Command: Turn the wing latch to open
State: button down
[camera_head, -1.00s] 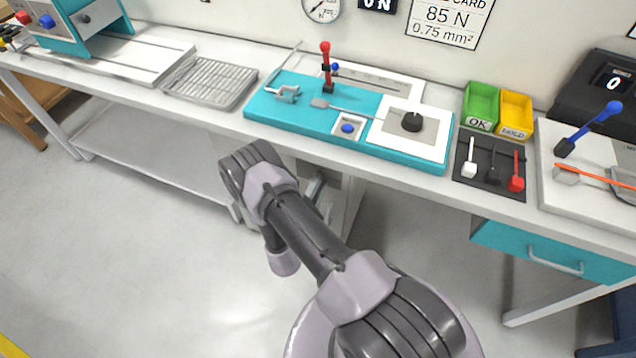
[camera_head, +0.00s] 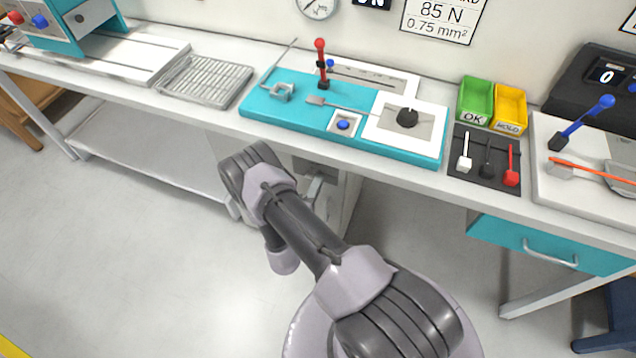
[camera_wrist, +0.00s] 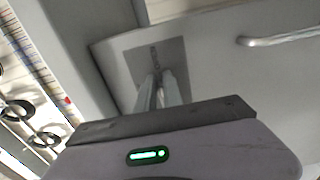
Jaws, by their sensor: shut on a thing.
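In the wrist view, the fingers of my gripper (camera_wrist: 160,92) point at a grey square plate (camera_wrist: 138,66) on a pale cabinet door (camera_wrist: 215,62). They are close together, shut on the wing latch (camera_wrist: 155,58) at the plate. Only a small dark part of the latch shows above the fingertips; its wings and angle are hidden. In the head view, the cabinet (camera_head: 345,205) stands under the bench, and my arm hides much of its front. I cannot make out the latch or my fingertips there.
A bar handle (camera_wrist: 280,38) is on the door, right of the latch. The bench top (camera_head: 215,112) overhangs the cabinet and carries a teal fixture (camera_head: 270,108). A teal drawer (camera_head: 510,240) hangs at right. A low shelf (camera_head: 150,160) is at left; open floor lies in front.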

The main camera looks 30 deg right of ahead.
jog(key=shift+w+a+r, duration=0.1)
jog(key=shift+w+a, duration=0.15)
jog(key=shift+w, duration=0.1)
jog(key=c, duration=1.5)
grip_release()
jog(key=shift+a, duration=0.1)
jog(key=p+v, duration=0.3)
jog(key=v, duration=1.4)
jog(key=shift+s+a, duration=0.1)
jog(key=shift+s, duration=0.1)
